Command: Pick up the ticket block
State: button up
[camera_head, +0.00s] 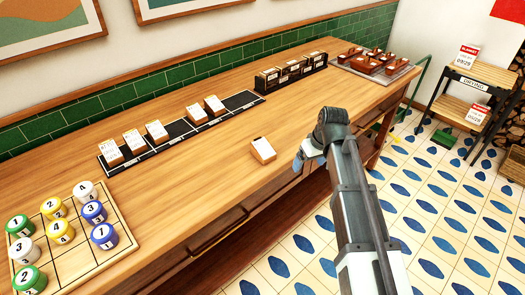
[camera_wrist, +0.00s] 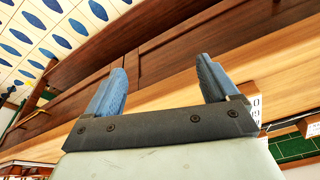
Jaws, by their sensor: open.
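A small ticket block (camera_head: 263,150), wooden with a white paper face, lies alone on the counter (camera_head: 215,175) near its front edge in the head view. Similar ticket blocks (camera_head: 157,131) stand in the long black rack (camera_head: 180,127) behind it. My gripper (camera_head: 303,158) is to the right of the lone block, beyond the counter's front edge and apart from it. In the wrist view my gripper (camera_wrist: 163,80) shows two blue fingers spread wide with nothing between them. A white printed block (camera_wrist: 256,108) shows partly behind the right finger; I cannot tell which block it is.
A wooden board (camera_head: 75,262) with numbered round pieces is at the lower left. A dark holder (camera_head: 290,73) with more cards and a tray (camera_head: 387,72) of brown items stand at the counter's far end. The counter around the lone block is clear. A shelf stand (camera_head: 485,72) is at right.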

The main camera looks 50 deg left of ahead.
aim_at(262, 146)
jog(key=s+a+r+n+y, duration=0.1)
jog(key=s+a+r, duration=0.3)
jog(key=r, duration=0.3)
jog(key=s+a+r+n, duration=0.2)
jog(key=s+a+r, duration=0.25)
jog(key=r, duration=0.25)
jog(key=shift+y, duration=0.3)
jog(key=x, duration=1.3)
jog(key=shift+w+a+f, duration=0.2)
jog(key=shift+w+a, duration=0.1)
jog(key=shift+a, duration=0.1)
jog(key=c, duration=1.1)
